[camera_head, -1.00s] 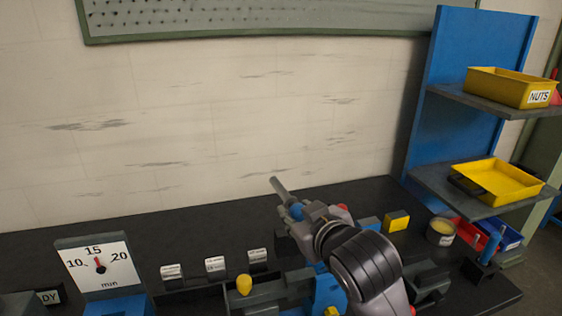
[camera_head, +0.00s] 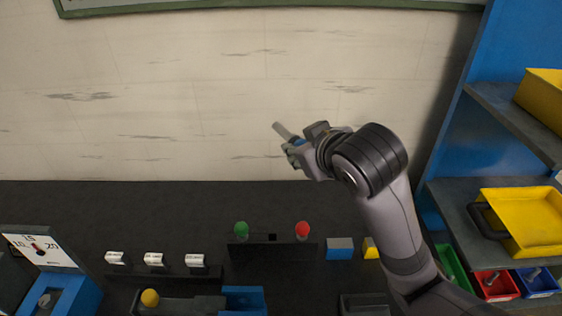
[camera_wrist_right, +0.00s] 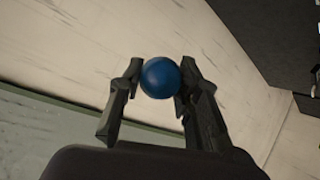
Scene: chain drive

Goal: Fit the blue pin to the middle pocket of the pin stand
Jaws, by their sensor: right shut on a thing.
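My right gripper (camera_head: 303,145) is raised in front of the back wall in the head view. It is shut on the blue pin, whose grey shaft (camera_head: 283,131) sticks out tilted up and to the left. In the right wrist view the pin's round blue head (camera_wrist_right: 160,78) sits between the two fingers (camera_wrist_right: 158,88). The dark pin stand (camera_head: 272,252) is on the bench below. A green pin (camera_head: 241,229) is at its left end and a red pin (camera_head: 302,229) at its right end. The small dark middle pocket (camera_head: 272,237) between them is empty. My left gripper is out of view.
A blue block (camera_head: 340,249) and a yellow block (camera_head: 371,248) lie right of the stand. Shelves with a yellow bin (camera_head: 519,222) stand at right. The bench behind the stand is clear.

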